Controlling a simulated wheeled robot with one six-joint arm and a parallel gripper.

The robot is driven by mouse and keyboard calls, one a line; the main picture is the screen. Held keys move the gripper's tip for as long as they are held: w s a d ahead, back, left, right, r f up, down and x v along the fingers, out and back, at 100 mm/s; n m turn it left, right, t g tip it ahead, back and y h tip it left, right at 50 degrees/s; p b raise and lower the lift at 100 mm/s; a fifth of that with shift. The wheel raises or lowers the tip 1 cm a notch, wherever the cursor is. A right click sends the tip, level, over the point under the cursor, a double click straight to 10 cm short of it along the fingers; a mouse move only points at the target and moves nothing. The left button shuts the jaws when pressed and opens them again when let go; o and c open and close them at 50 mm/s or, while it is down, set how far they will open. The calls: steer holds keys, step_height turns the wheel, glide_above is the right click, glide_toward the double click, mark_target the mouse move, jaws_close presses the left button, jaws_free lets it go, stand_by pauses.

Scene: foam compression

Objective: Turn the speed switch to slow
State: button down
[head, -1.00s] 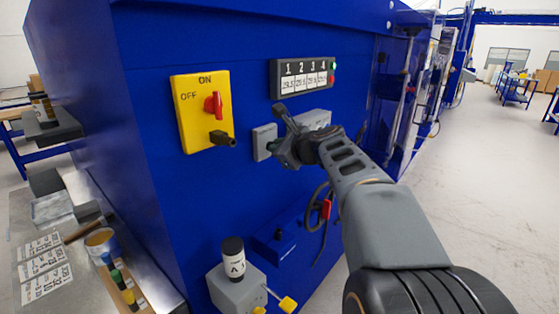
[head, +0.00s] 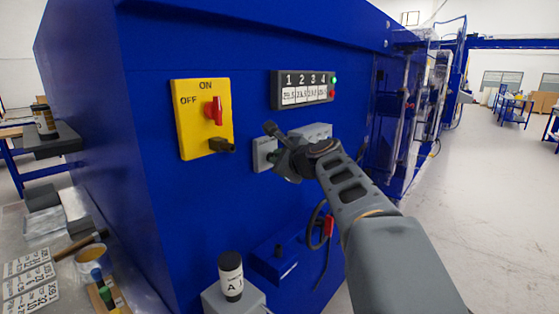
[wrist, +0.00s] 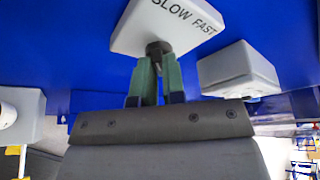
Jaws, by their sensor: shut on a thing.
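The speed switch is a pale plate (wrist: 175,22) marked SLOW on the left and FAST on the right in the wrist view. A dark knob (wrist: 158,50) stands out from it below the lettering. My gripper (wrist: 157,72) has its green fingers closed on this knob. The fingers hide much of the knob, so I cannot tell which word it points to. In the head view my gripper (head: 278,158) is against a grey switch box (head: 264,149) on the blue machine front.
Another pale box (wrist: 238,68) sits close to the right of the switch. In the head view a yellow ON/OFF panel (head: 190,128) with a red knob (head: 214,110) is to the left, and a numbered display (head: 303,87) is above. A labelled bottle (head: 231,276) stands below.

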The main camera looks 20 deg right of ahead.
steer(key=c, duration=1.4)
jaws_free()
steer(key=shift+w+f, duration=0.1)
steer(key=shift+o, duration=1)
steer(key=shift+w, duration=0.2)
steer(key=shift+s, duration=0.1)
steer(key=shift+s, duration=0.15)
steer(key=b+v, duration=0.1)
steer(key=v, duration=1.2)
steer(key=shift+s, duration=0.25)
